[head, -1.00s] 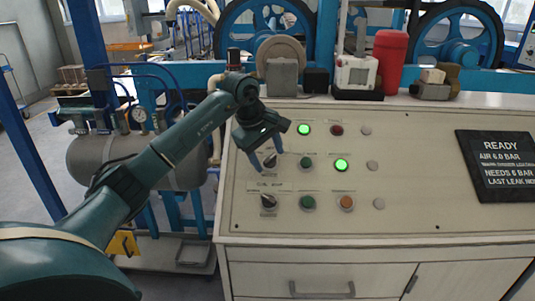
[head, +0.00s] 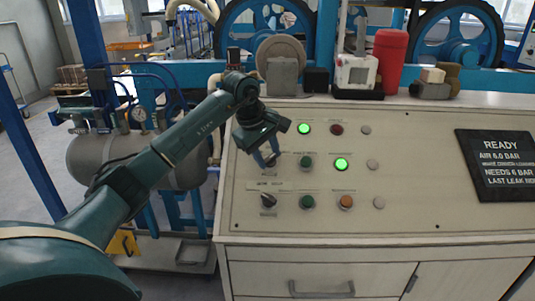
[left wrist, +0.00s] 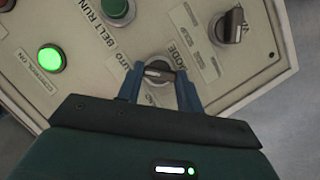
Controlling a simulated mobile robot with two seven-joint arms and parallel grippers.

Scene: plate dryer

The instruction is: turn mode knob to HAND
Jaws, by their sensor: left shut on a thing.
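The mode knob (left wrist: 158,69) is a dark selector on a grey round base, with "MODE" lettering beside it in the left wrist view. My left gripper (left wrist: 157,74) has its two blue fingers closed on either side of the knob's handle. In the head view my left gripper (head: 268,163) reaches down to the upper-left knob position on the sloped control panel (head: 400,140). There it mostly hides the knob. My right gripper does not show.
A second dark selector knob (head: 268,200) sits just below. A green button (head: 306,163) and a lit green lamp (head: 341,164) are to the right. Another lit green lamp (head: 304,129) is above. A black display (head: 500,165) reads READY.

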